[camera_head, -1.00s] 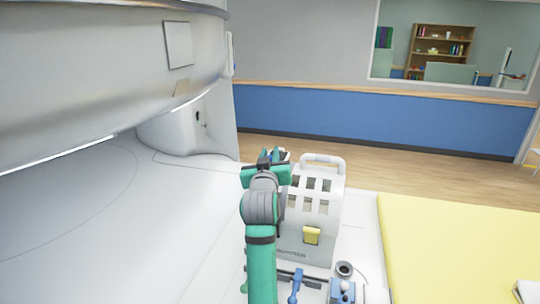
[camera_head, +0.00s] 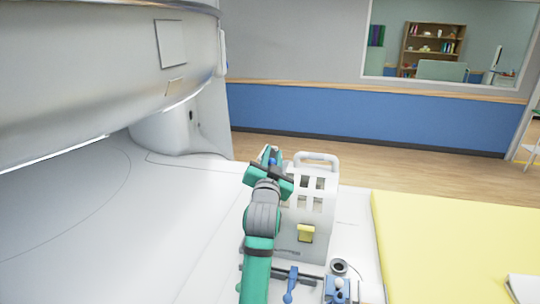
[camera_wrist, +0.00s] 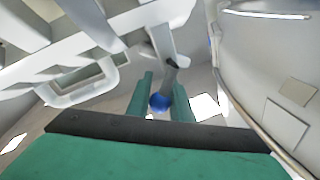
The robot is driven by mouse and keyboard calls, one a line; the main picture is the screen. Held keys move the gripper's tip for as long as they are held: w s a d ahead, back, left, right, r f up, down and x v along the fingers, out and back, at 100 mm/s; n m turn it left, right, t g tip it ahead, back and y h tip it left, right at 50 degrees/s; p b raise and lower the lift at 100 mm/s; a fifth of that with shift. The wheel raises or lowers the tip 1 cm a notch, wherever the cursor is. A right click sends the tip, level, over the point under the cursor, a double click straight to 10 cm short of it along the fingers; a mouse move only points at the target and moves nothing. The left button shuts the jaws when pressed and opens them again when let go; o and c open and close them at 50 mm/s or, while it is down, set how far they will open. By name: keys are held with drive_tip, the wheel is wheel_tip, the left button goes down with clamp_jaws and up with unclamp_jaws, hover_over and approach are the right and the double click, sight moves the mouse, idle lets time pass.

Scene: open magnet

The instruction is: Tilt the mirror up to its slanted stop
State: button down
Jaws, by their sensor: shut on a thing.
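My gripper (camera_wrist: 160,98) is shut on a small blue ball knob (camera_wrist: 160,102), which sits between its two teal fingers in the wrist view. A short grey stem (camera_wrist: 170,76) runs from the knob toward a white bar. In the head view my gripper (camera_head: 271,157) is at the far left side of the white cage-like head coil (camera_head: 322,230), with a bit of blue at its tip. The mirror's reflecting face cannot be made out in either view, so its tilt cannot be told.
The coil has a top handle (camera_head: 318,157) and a yellow tab (camera_head: 306,233) on its front. Blue fittings (camera_head: 337,289) and a dark ring (camera_head: 339,267) lie near it. A yellow pad (camera_head: 440,240) is at right. The large white scanner housing (camera_head: 80,60) overhangs at left.

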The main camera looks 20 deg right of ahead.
drive_tip(key=shift+s+d+f+m, duration=0.1)
drive_tip(key=shift+d+m, duration=0.05)
drive_tip(key=shift+m, duration=0.55)
drive_tip(key=c, duration=1.6)
unclamp_jaws()
drive_tip(key=shift+d, duration=0.1)
drive_tip(key=v, duration=1.1)
drive_tip(key=shift+f, duration=0.15)
